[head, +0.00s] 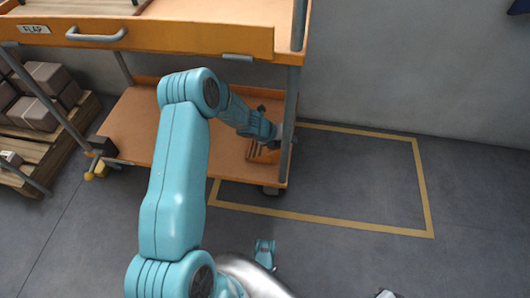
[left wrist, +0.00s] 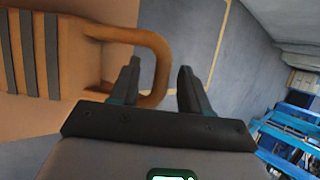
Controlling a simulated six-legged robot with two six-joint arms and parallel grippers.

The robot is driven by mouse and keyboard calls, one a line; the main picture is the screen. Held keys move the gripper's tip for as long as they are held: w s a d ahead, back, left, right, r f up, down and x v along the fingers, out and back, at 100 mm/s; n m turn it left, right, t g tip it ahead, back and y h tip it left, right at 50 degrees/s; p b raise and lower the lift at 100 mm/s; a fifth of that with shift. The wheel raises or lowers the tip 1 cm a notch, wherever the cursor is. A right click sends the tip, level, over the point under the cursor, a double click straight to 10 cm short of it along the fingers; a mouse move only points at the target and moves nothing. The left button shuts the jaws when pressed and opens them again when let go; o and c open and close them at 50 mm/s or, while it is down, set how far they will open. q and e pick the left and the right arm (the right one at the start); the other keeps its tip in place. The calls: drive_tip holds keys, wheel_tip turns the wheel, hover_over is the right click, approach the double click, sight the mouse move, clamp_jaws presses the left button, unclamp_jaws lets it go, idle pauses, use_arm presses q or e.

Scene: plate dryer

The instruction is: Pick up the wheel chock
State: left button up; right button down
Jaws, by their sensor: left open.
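The wheel chock (left wrist: 70,50) is an orange block with dark stripes and a looped handle (left wrist: 158,60). In the head view the chock (head: 257,153) sits on the lower shelf of the orange trolley, near its right front post, partly hidden by my left arm. My left gripper (left wrist: 160,78) is open at the handle. One finger shows within the loop and the other outside it, with the handle's outer bar between them. Whether either finger touches it I cannot tell. In the head view the left gripper (head: 282,144) is small beside the post.
The trolley's post (head: 290,120) stands close to my left gripper, with the upper drawer front (head: 180,37) above. A pallet with boxes (head: 40,110) is at the left. The floor inside the yellow outline (head: 425,190) is clear.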

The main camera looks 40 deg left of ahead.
use_arm(q)
drive_tip(key=shift+w+f, duration=0.1)
drive_tip(key=shift+w, duration=0.05)
clamp_jaws()
idle(1.4)
